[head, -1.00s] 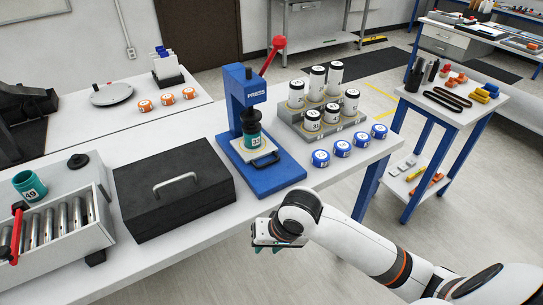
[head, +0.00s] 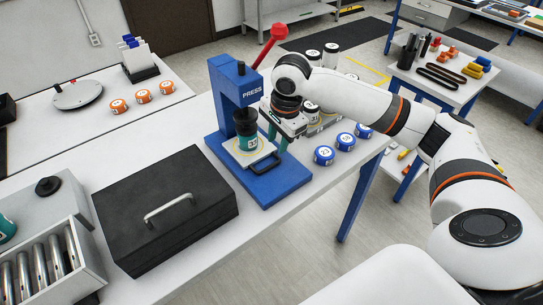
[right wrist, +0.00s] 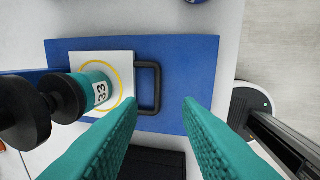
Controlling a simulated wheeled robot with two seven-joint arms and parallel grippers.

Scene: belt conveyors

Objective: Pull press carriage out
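The blue press (head: 232,98) with a red lever stands on the white table. Its carriage is a white plate (head: 238,154) with a black handle (head: 265,164) at its front; plate (right wrist: 127,60) and handle (right wrist: 157,88) also show in the right wrist view. A teal jar (head: 246,141) with a black top stands on the plate; its label reads 33 in the right wrist view (right wrist: 96,84). My right gripper (head: 277,138) is open and empty, above and close to the handle. In the right wrist view its teal fingertips (right wrist: 160,103) lie either side of the handle's end. My left gripper is out of view.
A black case (head: 165,205) sits left of the press. Blue-rimmed lids (head: 324,155) and a rack of white jars (head: 330,58), partly hidden by my arm, are at the right. A roller unit (head: 50,255) is at lower left.

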